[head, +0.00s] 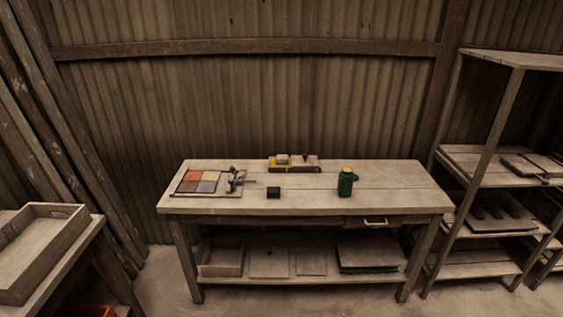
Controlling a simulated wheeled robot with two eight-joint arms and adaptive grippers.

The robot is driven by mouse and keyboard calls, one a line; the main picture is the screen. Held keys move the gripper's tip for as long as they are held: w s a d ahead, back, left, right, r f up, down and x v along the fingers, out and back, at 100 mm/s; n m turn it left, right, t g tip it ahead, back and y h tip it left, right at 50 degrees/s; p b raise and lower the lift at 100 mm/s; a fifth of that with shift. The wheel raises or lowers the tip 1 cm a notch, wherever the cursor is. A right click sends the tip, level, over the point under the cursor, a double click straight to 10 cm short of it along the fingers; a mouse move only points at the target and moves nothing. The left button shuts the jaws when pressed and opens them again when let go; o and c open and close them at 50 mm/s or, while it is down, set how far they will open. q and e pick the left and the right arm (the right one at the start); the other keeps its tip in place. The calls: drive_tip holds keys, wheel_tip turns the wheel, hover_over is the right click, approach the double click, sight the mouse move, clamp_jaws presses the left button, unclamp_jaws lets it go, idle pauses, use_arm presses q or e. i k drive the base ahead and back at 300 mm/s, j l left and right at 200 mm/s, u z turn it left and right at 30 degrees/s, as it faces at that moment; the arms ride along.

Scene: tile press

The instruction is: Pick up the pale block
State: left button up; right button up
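A small pale block (283,158) sits at the back middle of the wooden workbench (320,199). It appears to rest on or just behind a low yellow and dark piece (281,168); I cannot tell which at this size. A lighter low piece (305,165) with a small dark knob-like part adjoins it on the right. Neither of my grippers shows in the head view.
A board with coloured tiles (197,182) and a dark metal mechanism (236,180) lie at the bench's left. The bench's right end is clear.

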sight(282, 160)
drive_tip(key=i, duration=1.3)
